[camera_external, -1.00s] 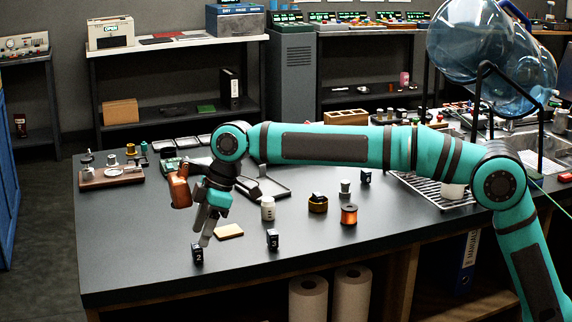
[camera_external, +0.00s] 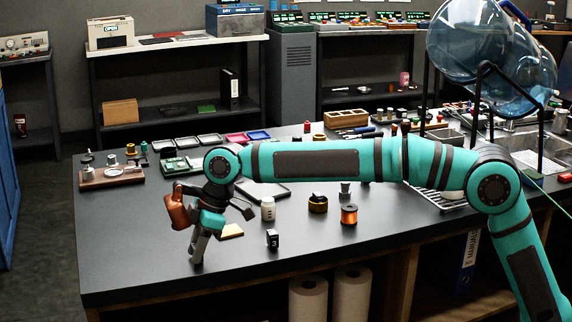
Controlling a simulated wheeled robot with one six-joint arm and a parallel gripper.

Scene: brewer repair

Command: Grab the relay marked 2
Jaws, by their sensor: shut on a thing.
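My gripper (camera_external: 197,257) points down at the front left of the dark workbench. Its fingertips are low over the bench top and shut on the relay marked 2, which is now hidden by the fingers. I cannot tell whether the relay touches the bench. A black relay marked 3 (camera_external: 272,238) stands upright on the bench to the right of my gripper, apart from it.
Wooden board (camera_external: 112,178) with parts at left. The front bench edge is clear.

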